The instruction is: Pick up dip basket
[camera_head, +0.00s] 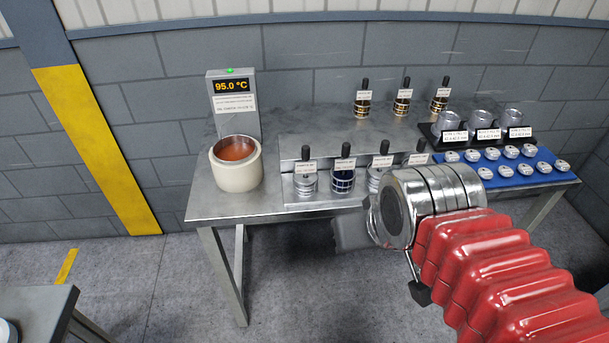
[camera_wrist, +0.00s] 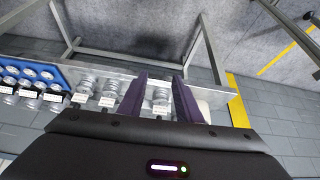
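Several small labelled baskets with upright black handles stand on the bench in the head view. The front row has a silver basket (camera_head: 306,184), a dark blue one (camera_head: 343,181), another silver one (camera_head: 375,180) and one mostly hidden behind my arm. The back row holds dark, gold-toned baskets (camera_head: 403,106). I cannot tell which is the one named. In the wrist view my gripper (camera_wrist: 161,82) is open, its two fingers apart with nothing held. A silver basket (camera_wrist: 161,95) shows beyond and between the fingers. In the head view the gripper is mostly hidden by my wrist.
A cream pot (camera_head: 237,173) of orange-brown liquid stands at the bench's left, before a display (camera_head: 231,86) reading 95.0 °C. At the right are a black rack (camera_head: 434,142) of metal cups and a blue mat (camera_head: 495,182) with several round metal pieces.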

